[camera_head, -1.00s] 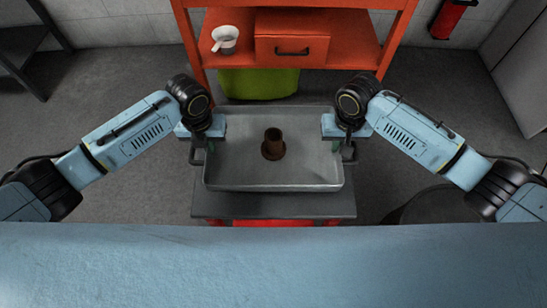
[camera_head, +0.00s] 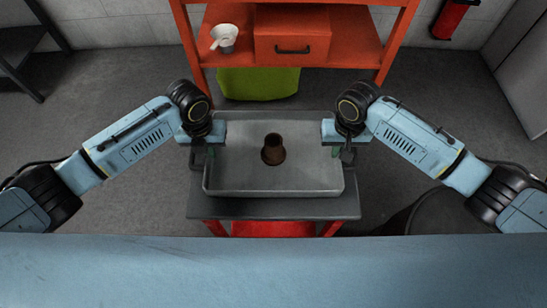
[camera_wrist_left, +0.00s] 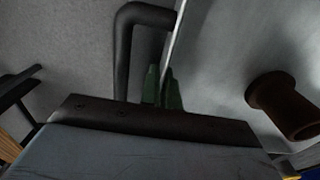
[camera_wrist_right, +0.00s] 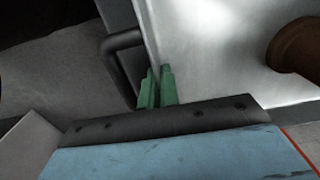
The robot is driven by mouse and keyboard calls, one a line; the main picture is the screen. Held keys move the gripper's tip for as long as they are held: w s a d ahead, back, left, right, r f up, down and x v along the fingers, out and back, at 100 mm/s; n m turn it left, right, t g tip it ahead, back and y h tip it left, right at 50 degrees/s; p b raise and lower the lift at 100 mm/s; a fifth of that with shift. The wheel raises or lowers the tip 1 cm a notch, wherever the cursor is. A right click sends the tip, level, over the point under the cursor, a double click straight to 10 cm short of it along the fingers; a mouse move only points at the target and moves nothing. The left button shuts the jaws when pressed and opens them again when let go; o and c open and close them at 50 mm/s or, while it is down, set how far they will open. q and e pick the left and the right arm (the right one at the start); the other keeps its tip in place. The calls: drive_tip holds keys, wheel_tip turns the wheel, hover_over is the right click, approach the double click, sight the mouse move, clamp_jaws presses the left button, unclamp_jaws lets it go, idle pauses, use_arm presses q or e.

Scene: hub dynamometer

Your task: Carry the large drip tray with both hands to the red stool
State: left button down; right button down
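The large grey metal drip tray (camera_head: 225,180) is level in the middle of the head view, with a brown flanged part (camera_head: 273,150) standing in it. My left gripper (camera_head: 211,150) is at its left wall and my right gripper (camera_head: 336,150) at its right wall. In the left wrist view the green fingertips (camera_wrist_left: 163,85) straddle the tray wall beside a dark handle (camera_wrist_left: 124,55). In the right wrist view the fingertips (camera_wrist_right: 156,88) also pinch the wall. Below is a dark-topped stand with red legs (camera_head: 275,209), seemingly the red stool. I cannot tell whether the tray touches it.
An orange-red shelf unit (camera_head: 350,50) stands behind, holding a white jug (camera_head: 225,42) and a red box (camera_head: 291,38). A green bin (camera_head: 258,83) is under it. A dark round object (camera_head: 440,213) is at the lower right. Grey floor is open on both sides.

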use_arm(q)
drive_tip(key=shift+w+f, duration=0.1)
drive_tip(key=shift+f, duration=0.15)
use_arm(e)
drive_tip(key=shift+f, duration=0.25)
use_arm(q)
drive_tip(key=c, duration=1.6)
unclamp_jaws()
drive_tip(key=shift+c, duration=0.2)
use_arm(e)
drive_tip(key=c, duration=1.6)
unclamp_jaws()
drive_tip(key=shift+c, duration=0.2)
use_arm(q)
drive_tip(key=shift+r, duration=0.15)
use_arm(e)
drive_tip(key=shift+r, duration=0.25)
use_arm(q)
wheel_tip(320, 180, up, 12)
use_arm(e)
wheel_tip(320, 180, up, 12)
drive_tip(key=shift+f, duration=0.2)
